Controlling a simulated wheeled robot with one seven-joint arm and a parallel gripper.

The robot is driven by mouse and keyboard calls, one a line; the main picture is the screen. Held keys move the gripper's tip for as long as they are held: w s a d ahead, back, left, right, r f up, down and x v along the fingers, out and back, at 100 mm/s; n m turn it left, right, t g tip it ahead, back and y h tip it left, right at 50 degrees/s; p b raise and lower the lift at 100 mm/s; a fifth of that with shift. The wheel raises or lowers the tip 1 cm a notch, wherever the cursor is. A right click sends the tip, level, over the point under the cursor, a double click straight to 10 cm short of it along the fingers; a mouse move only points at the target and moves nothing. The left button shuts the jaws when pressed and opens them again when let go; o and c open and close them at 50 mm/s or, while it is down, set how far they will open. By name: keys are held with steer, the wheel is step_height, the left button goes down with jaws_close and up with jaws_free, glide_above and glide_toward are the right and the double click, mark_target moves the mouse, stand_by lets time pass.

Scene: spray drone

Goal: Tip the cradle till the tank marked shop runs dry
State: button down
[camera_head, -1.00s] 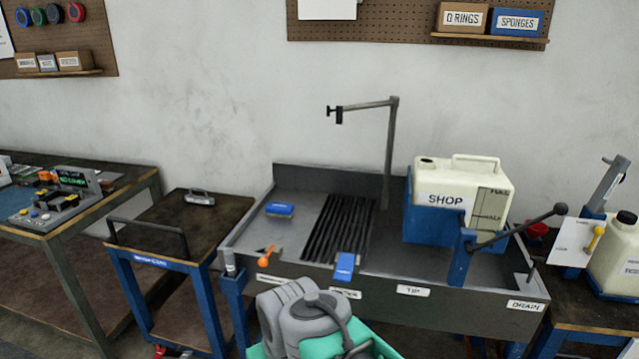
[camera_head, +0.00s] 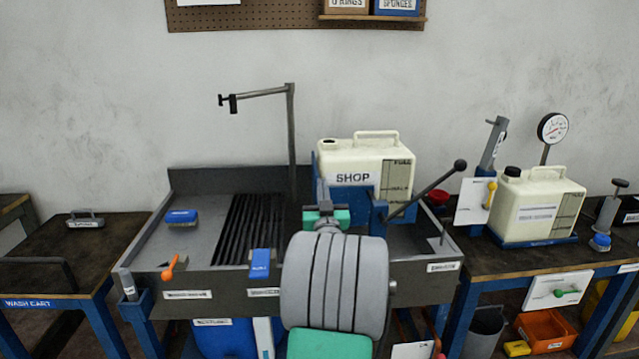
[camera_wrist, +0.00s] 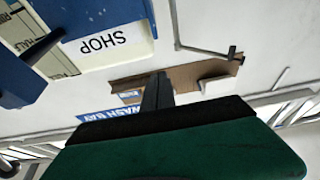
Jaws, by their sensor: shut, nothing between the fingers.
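The cream tank marked SHOP (camera_head: 398,160) stands upright in the blue cradle (camera_head: 347,194) on the right of the grey wash bench. A dark lever with a ball knob (camera_head: 459,165) slants up to the right from the cradle's side. My gripper (camera_head: 326,208) is in front of the cradle, shut and empty, and my forearm hides the bench front below it. In the wrist view the shut fingers (camera_wrist: 157,92) point away from the tank (camera_wrist: 105,43) and the cradle (camera_wrist: 28,65), which appear upside down at upper left. The lever knob is apart from my gripper, to its right.
The wash basin (camera_head: 215,205) has a slatted drain, a blue brush (camera_head: 181,216) and an orange handle (camera_head: 170,267). A thin spout post (camera_head: 291,140) rises behind. A second cream tank (camera_head: 535,205) and a gauge (camera_head: 552,128) stand on the right bench.

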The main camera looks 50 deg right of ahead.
steer(key=p+x, duration=0.4)
steer(key=x, duration=0.6)
step_height(320, 180, down, 4)
steer(key=shift+a+r, duration=0.1)
steer(key=shift+a, duration=0.05)
